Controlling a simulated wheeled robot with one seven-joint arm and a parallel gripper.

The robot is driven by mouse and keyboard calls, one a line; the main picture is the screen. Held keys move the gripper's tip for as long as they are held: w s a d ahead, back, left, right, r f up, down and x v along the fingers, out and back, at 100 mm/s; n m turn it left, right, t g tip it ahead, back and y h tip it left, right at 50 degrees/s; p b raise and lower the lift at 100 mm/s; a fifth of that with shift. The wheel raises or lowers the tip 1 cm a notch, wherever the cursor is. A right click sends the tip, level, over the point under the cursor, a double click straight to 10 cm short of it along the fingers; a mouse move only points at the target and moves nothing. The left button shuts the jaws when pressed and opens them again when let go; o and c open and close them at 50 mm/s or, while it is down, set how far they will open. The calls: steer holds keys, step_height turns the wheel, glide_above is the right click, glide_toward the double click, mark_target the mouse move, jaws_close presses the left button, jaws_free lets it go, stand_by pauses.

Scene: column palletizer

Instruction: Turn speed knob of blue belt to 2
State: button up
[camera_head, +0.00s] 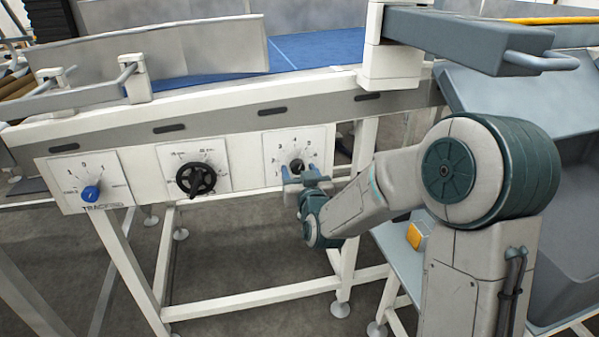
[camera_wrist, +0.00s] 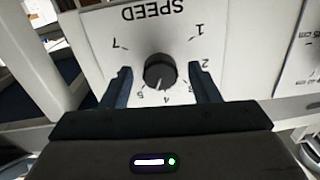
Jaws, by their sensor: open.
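The speed knob (camera_wrist: 160,72) is round and black, on a white dial plate (camera_wrist: 105,40) marked SPEED, which appears upside down in the wrist view. Its pale pointer mark faces the lower edge, near the 4. The 2 lies to the right of the knob there. My gripper (camera_wrist: 160,68) is open, with one dark finger on each side of the knob and a visible gap to it. In the head view the knob (camera_head: 296,165) is the rightmost control below the blue belt (camera_head: 315,50), and my gripper (camera_head: 300,174) is just in front of it, covering the dial's lower part.
A black handwheel (camera_head: 196,179) on its own plate is left of the speed dial. A blue knob (camera_head: 91,193) is further left. A white frame leg (camera_head: 365,145) stands right of the dial. A grey bin (camera_head: 560,215) is at the right.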

steer(key=shift+w, duration=0.15)
steer(key=c, duration=1)
steer(key=shift+o, duration=0.2)
